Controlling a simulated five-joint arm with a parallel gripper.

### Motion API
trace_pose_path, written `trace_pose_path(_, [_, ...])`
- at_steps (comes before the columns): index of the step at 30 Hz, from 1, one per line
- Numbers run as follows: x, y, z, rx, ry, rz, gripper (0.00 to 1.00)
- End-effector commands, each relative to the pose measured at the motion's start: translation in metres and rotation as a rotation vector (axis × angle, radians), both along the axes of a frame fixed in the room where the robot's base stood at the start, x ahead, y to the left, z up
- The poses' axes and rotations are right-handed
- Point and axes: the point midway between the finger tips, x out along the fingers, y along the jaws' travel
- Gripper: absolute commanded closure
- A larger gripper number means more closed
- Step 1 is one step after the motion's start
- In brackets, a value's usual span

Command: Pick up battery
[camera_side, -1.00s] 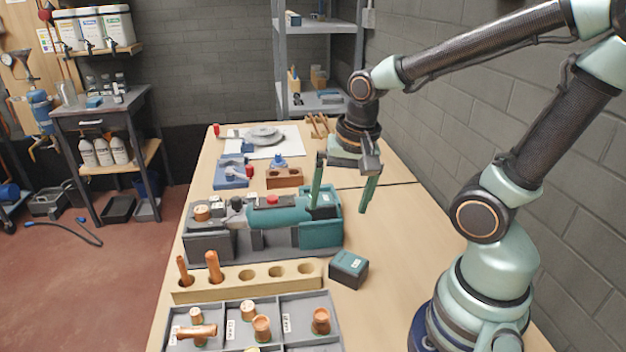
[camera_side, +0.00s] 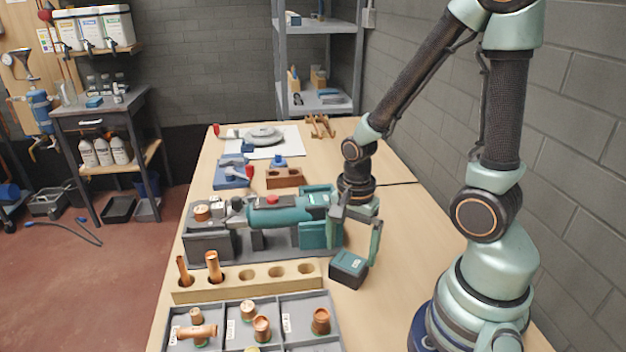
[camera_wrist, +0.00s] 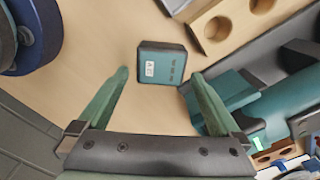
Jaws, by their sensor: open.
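The battery (camera_side: 348,269) is a dark block with a teal top and a small white label, resting on the table right of the wooden rack. It also shows in the wrist view (camera_wrist: 161,63), upper middle. My gripper (camera_side: 352,257) is open, its green fingers low over the table at the battery. In the wrist view the fingertips of my gripper (camera_wrist: 160,74) are spread on either side of the battery's lower edge, with gaps to both sides. Nothing is held. In the side view one finger stands partly behind the battery.
The teal press tool (camera_side: 280,212) lies in its grey cradle close to the left of my gripper. The wooden rack (camera_side: 290,272) with copper pieces and a grey divided tray (camera_side: 283,307) stand in front. The table right of the battery (camera_side: 395,285) is clear.

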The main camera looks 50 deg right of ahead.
Motion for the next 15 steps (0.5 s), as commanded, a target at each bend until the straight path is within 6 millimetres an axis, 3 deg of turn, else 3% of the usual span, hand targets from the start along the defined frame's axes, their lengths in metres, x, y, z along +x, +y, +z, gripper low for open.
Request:
trace_pose_path(7, [0.0, 0.0, -0.011, 0.001, 0.002, 0.001, 0.0])
trace_pose_path(15, [0.001, 0.0, -0.04, 0.001, 0.003, 0.001, 0.0])
